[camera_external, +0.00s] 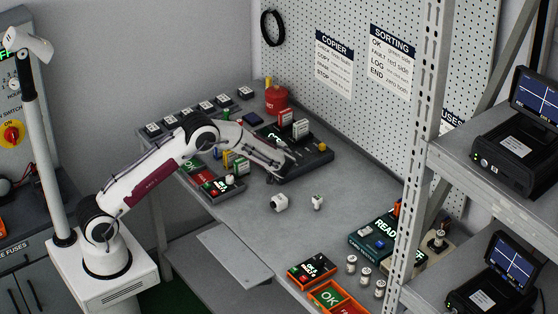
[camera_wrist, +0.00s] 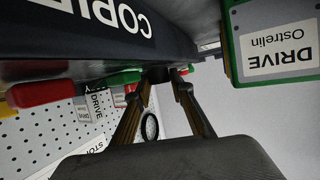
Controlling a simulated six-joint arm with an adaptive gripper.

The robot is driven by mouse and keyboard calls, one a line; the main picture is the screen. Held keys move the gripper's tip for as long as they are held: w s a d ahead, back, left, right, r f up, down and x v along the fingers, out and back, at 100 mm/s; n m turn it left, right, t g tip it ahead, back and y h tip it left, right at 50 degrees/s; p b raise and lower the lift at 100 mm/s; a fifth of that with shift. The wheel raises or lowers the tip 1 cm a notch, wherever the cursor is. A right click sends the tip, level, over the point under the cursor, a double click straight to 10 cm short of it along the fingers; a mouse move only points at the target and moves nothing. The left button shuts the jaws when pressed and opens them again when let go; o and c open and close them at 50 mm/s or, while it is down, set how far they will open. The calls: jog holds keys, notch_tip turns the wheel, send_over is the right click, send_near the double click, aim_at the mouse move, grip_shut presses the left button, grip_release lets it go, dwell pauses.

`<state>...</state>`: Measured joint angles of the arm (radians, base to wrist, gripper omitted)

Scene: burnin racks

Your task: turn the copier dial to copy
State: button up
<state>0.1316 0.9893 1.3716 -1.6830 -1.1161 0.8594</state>
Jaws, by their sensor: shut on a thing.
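The copier (camera_external: 312,161) is a dark box on the bench at the back, with drives standing in it. In the wrist view its dark face (camera_wrist: 95,22) fills the top, with upside-down COPIER lettering. My gripper (camera_external: 273,177) is low at the copier's front left side. In the wrist view my gripper's fingers (camera_wrist: 165,84) close around a small dark knob, apparently the copier dial (camera_wrist: 157,74). The fingers hide most of it, and I cannot read which setting it points to.
A green-framed drive labelled Ostrelin (camera_wrist: 280,48) is close at the right of the wrist view. A red canister (camera_external: 277,99) stands behind the copier. A tray with drives (camera_external: 212,184) lies left of my gripper.

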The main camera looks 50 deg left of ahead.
jog(key=o, duration=1.1)
jog(key=shift+r, duration=0.1)
jog(key=shift+d, duration=0.1)
jog(key=shift+v, duration=5.95)
